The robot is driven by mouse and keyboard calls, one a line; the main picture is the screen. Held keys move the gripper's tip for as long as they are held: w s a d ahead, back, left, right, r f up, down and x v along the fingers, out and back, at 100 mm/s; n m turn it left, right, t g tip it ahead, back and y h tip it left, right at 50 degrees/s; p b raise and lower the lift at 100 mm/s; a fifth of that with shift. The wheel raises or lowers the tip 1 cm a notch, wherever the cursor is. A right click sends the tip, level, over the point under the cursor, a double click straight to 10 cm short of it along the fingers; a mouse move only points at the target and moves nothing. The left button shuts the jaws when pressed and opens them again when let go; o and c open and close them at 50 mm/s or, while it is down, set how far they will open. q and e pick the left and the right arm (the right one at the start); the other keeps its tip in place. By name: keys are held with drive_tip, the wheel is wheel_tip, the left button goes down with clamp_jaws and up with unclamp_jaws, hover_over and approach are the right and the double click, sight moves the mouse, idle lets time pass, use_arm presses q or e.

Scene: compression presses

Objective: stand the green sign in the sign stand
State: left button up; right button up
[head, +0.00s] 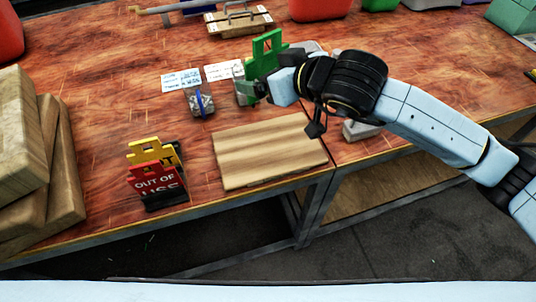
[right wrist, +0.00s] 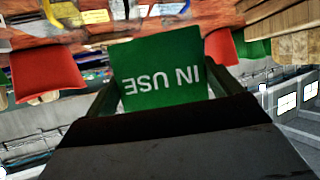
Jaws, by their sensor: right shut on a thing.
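The green sign (head: 268,48) is held up above the table by my right gripper (head: 262,88), which is shut on it. In the right wrist view the green sign (right wrist: 160,62) sits between the fingers, its "IN USE" lettering upside down. The gripper's body hides part of the sign in the head view. The sign stand (head: 167,201) is dark and stands near the table's front edge, left of the wooden board. A red "OUT OF USE" sign (head: 157,180) and a yellow sign (head: 143,147) stand upright in it. My left gripper is not in view.
A flat wooden board (head: 268,152) lies between the stand and my right arm. Small stone-like blocks with paper tags (head: 182,80) sit behind it. Stacked wooden blocks (head: 35,165) fill the left edge. The table around the stand is mostly clear.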

drive_tip(key=shift+f+b, duration=3.6)
drive_tip(key=shift+f, duration=5.1)
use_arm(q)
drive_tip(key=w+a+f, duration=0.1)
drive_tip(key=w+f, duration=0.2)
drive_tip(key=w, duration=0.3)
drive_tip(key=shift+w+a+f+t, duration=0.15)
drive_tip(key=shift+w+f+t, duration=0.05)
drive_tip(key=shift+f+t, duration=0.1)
use_arm(e)
drive_tip(key=shift+f, duration=0.1)
drive_tip(key=o, duration=0.7)
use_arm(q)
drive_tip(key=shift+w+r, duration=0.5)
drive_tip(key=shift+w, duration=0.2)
